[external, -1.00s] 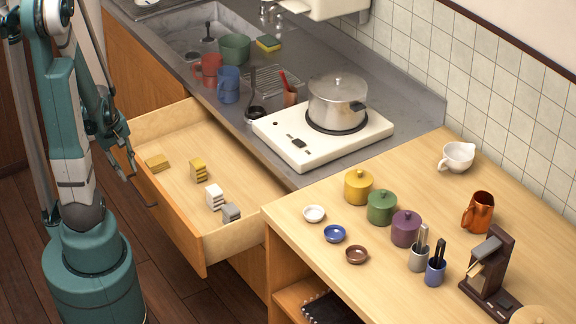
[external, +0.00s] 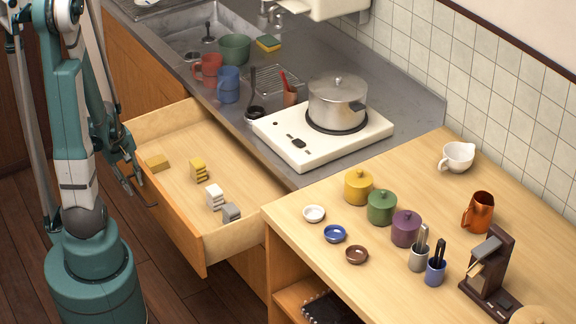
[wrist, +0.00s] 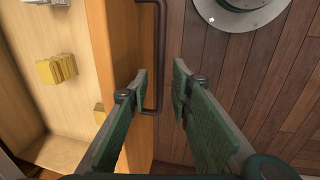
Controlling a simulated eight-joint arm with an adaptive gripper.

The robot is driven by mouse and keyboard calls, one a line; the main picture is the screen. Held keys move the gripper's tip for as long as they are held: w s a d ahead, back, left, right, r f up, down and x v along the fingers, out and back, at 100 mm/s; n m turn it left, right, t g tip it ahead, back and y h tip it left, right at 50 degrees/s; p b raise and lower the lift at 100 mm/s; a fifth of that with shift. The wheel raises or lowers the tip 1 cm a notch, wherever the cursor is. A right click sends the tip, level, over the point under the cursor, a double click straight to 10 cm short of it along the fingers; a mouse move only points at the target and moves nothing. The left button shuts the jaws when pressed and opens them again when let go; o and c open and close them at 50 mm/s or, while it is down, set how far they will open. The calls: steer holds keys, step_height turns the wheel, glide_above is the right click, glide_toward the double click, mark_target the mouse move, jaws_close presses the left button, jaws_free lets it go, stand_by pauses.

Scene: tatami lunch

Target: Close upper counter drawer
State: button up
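The upper counter drawer (external: 185,228) is pulled well out from the counter below the sink and stove. In the wrist view its wooden front (wrist: 125,45) runs down the picture, with a dark bar handle (wrist: 162,50) on its outer face. My gripper (wrist: 160,78) is open, its two green-padded fingers apart. The lower part of the handle shows between the fingertips; whether they touch it I cannot tell. In the external view my gripper (external: 138,188) is just outside the drawer front, near its left part.
The drawer holds yellow blocks (external: 199,170), a white piece (external: 215,197) and a grey piece (external: 231,212). A wooden counter (external: 310,260) with pots and bowls stands to the right.

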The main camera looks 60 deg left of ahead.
steer(key=shift+w+f, duration=0.1)
steer(key=shift+f, duration=0.45)
jaws_close()
steer(key=w+b, duration=0.2)
steer(key=w, duration=3.3)
steer(key=shift+w, duration=0.15)
steer(key=shift+c, duration=0.5)
jaws_free()
steer(key=shift+o, duration=0.5)
